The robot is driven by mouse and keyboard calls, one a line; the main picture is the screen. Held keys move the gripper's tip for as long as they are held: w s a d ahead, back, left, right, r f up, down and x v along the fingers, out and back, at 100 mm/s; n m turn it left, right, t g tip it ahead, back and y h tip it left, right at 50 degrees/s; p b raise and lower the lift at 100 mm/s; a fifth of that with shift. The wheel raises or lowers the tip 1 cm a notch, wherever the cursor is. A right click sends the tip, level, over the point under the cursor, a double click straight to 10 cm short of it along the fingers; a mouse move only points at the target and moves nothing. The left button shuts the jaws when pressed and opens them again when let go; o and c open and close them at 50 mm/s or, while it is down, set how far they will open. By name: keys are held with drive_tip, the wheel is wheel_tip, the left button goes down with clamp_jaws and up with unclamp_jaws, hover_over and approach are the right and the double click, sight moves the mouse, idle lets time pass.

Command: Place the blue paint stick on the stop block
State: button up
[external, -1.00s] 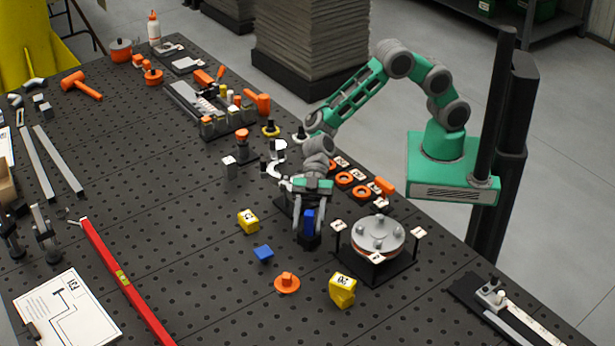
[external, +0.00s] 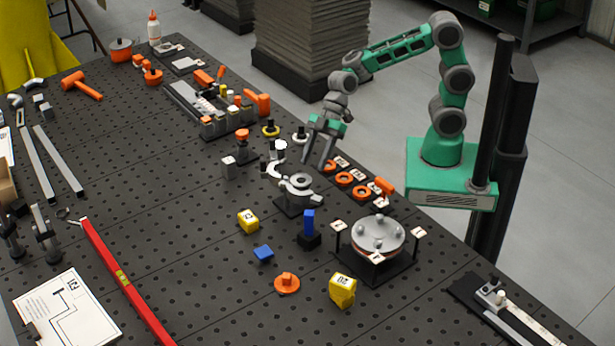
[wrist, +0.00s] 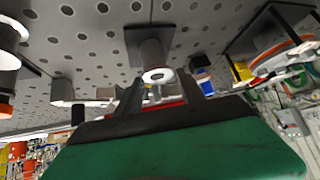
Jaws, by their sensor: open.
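The blue paint stick (external: 309,222) stands upright on a small black block (external: 310,241) on the perforated table. I take this block to be the stop block, but cannot be sure; whether the stick sits on it or in a socket is too small to tell. My gripper (external: 317,164) is open and empty, raised above the table beyond the stick, clear of it. In the wrist view, a small blue piece (wrist: 203,82), likely the stick, shows right of the gripper fingers.
A grey round fixture (external: 299,184) stands between my gripper and the stick. A disc-topped stand (external: 378,236) is close right of the stick. A yellow block (external: 248,221), a flat blue piece (external: 263,253) and an orange knob (external: 287,283) lie nearby. Orange rings (external: 344,179) line the far edge.

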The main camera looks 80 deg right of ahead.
drive_tip(key=s+d+m+h, duration=0.4)
drive_tip(key=s+d+m, duration=0.2)
drive_tip(key=d, duration=0.6)
drive_tip(key=s+d+m+h, duration=0.3)
drive_tip(key=s+d+m, duration=0.3)
drive_tip(key=d, duration=0.7)
drive_tip(key=shift+f+h, duration=0.35)
drive_tip(key=shift+h, duration=0.05)
